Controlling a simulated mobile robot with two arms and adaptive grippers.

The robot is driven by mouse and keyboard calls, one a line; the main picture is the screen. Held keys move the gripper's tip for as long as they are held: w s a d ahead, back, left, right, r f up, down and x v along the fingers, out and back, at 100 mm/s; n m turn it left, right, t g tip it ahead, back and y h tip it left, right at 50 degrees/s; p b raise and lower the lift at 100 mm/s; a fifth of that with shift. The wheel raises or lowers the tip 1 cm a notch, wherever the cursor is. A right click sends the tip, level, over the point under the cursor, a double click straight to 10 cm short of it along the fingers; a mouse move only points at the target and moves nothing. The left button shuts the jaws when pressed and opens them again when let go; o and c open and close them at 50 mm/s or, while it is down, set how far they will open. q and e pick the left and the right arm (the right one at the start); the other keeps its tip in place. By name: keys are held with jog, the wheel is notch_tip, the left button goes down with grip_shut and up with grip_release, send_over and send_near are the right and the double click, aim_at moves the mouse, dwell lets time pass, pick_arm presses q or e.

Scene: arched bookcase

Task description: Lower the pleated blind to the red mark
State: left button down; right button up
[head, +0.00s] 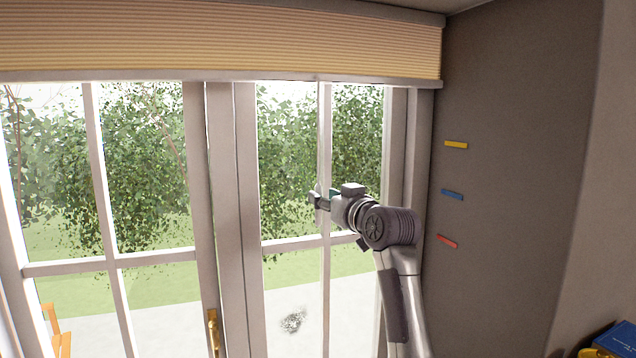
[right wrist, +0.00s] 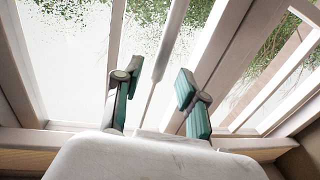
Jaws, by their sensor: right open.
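The tan pleated blind (head: 220,38) covers only the top of the window in the head view. Its pale bottom rail (head: 220,76) hangs level with the top of the panes. On the dark side wall are a yellow mark (head: 456,145), a blue mark (head: 452,194) and, lowest, the red mark (head: 447,241). My right gripper (head: 316,199) is in front of the right pane, well below the rail and apart from it. In the right wrist view its two green-padded fingers (right wrist: 158,95) are spread with nothing between them. My left gripper is not in view.
The window frame (head: 235,200) with its glazing bars stands behind my right arm. A brass handle (head: 213,330) is low on the left sash. A blue book (head: 616,338) and something yellow are at the lower right. An orange object (head: 57,335) shows at the lower left.

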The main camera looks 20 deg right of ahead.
jog(key=shift+w+a+p, duration=0.15)
jog(key=shift+w+p, duration=0.2)
jog(key=shift+w, duration=0.65)
jog(key=shift+w+a+p, duration=0.15)
jog(key=shift+w+p, duration=0.2)
jog(key=shift+w, duration=0.6)
jog(key=shift+c, duration=0.2)
grip_shut()
